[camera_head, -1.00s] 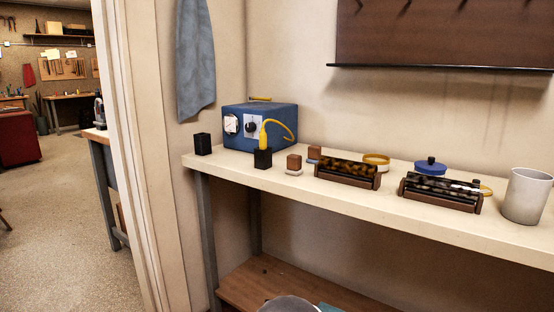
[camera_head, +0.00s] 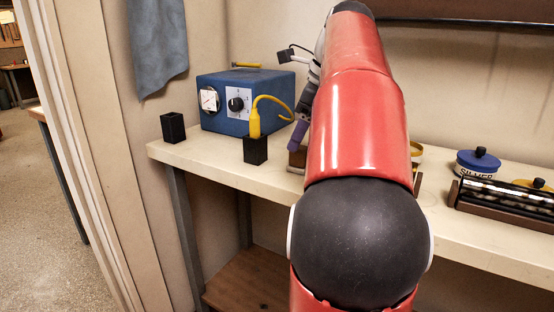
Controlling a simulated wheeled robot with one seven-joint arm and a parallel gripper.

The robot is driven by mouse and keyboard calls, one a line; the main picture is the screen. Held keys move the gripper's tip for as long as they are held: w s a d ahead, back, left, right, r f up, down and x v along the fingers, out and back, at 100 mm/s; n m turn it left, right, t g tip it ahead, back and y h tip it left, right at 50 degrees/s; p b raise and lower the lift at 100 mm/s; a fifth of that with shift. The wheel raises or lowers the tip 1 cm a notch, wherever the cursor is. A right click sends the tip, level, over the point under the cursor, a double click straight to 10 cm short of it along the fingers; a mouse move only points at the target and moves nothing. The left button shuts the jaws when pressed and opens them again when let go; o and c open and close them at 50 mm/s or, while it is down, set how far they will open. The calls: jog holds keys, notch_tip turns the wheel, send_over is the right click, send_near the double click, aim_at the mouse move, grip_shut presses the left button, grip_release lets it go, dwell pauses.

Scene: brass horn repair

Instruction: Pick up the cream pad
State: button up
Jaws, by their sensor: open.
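The cream pad (camera_head: 294,169) is a small pale slab under a brown wooden block (camera_head: 296,158) on the bench, left of my arm. Only the left part of the pad and block shows; my red arm hides the rest. My gripper (camera_head: 297,145) is mostly hidden behind my arm. A purple finger points down just above the block; whether it touches the block I cannot tell. My gripper is open, and nothing shows held in it.
A blue power box (camera_head: 238,100) with a yellow-handled tool in a black holder (camera_head: 256,150) stands left of the pad. Another black holder (camera_head: 173,127) is farther left. A blue lidded tin (camera_head: 478,163) and a dark roller rack (camera_head: 503,199) are at right on the bench (camera_head: 215,160).

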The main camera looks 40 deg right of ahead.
aim_at(301, 147)
jog(key=shift+w+d+f+m+b, duration=0.15)
jog(key=shift+w+d+f+m, duration=0.35)
jog(key=shift+f, duration=0.45)
jog(key=shift+w+d+f+m+b, duration=0.1)
jog(key=shift+w+d+f+m, duration=0.3)
jog(key=shift+f, duration=0.6)
jog(key=shift+w+d+f+m+b, duration=0.2)
jog(key=shift+w+f+m, duration=0.25)
jog(key=shift+f+m, duration=0.4)
jog(key=shift+c, duration=0.3)
jog(key=c, duration=1)
